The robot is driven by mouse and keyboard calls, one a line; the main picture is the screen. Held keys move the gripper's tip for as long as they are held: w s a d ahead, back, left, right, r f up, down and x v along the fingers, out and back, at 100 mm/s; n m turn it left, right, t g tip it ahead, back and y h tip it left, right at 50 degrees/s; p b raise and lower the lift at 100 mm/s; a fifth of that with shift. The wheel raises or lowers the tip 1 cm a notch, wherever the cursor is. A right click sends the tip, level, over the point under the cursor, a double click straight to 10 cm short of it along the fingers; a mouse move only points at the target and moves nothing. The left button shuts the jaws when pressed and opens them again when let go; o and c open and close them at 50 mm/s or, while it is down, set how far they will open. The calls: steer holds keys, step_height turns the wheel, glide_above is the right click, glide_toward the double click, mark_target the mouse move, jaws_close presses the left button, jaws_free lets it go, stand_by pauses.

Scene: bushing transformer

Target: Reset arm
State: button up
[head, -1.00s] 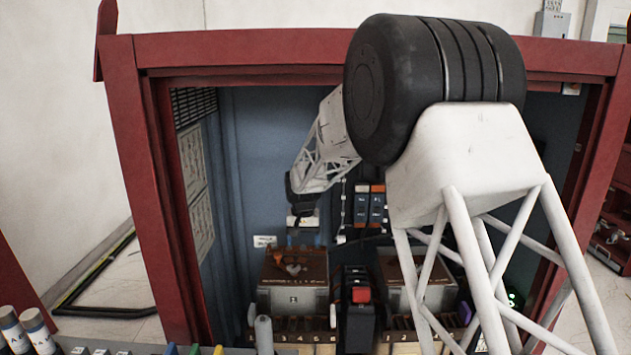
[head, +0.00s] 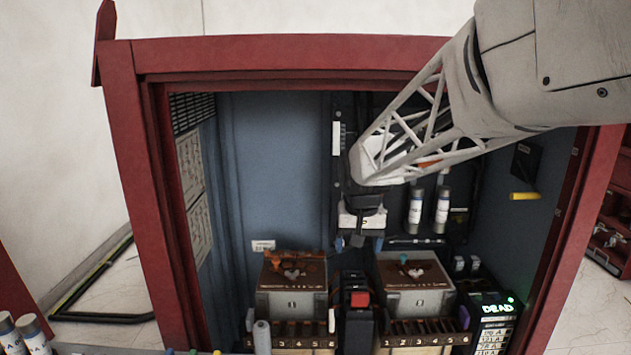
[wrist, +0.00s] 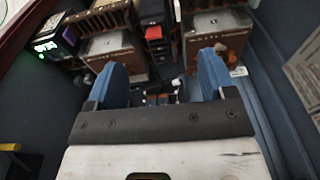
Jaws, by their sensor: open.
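My gripper (head: 358,241) is in the upper middle of the red-framed cabinet in the head view, pointing down. It is open and holds nothing. In the wrist view, its two blue fingers (wrist: 161,78) stand well apart with nothing gripped between them. In the head view, the fingers are above the gap between two brown-topped grey boxes, the left one (head: 292,300) and the right one (head: 418,303). My arm comes in from the upper right and hides part of the back wall.
A black unit with a red button (head: 360,299) stands between the boxes. White-and-grey cylinders (head: 442,211) hang on the back wall. A yellow handle (head: 524,196) is on the right wall. A device with a green "DEAD" display (head: 497,309) sits lower right. The cabinet's left interior is open.

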steer(key=s+d, duration=0.3)
steer(key=s, duration=0.7)
steer(key=s+d+f, duration=0.1)
steer(key=s+d, duration=0.2)
steer(key=s, duration=0.8)
steer(key=s+d+t, duration=0.1)
steer(key=s+d, duration=0.2)
steer(key=s, duration=0.7)
steer(key=shift+s+f, duration=0.3)
stand_by(0.6)
